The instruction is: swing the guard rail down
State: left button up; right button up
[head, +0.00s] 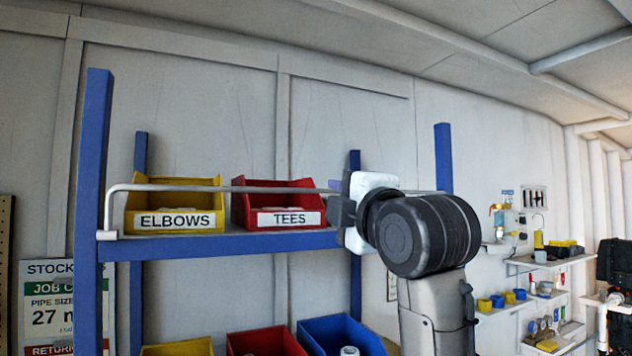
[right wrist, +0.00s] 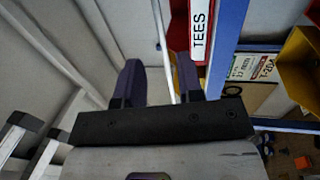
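The guard rail (head: 275,189) is a thin grey bar. It runs level across the front of the upper shelf, above the shelf edge and in front of the bins. Its left end bends down to a bracket (head: 107,235) at the left blue post. My left gripper is out of view.
A yellow ELBOWS bin (head: 172,205) and a red TEES bin (head: 275,208) stand on the upper shelf (head: 230,243). More bins, including a blue one (head: 338,335), sit lower. Blue posts (head: 92,170) frame the rack. Wall shelves (head: 550,262) with small parts are at right.

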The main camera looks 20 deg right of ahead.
aim_at(317, 191)
jog(key=p+x, duration=0.4)
jog(key=x, duration=0.4)
jog(key=shift+w, duration=0.55)
jog(key=shift+c, duration=0.4)
grip_shut()
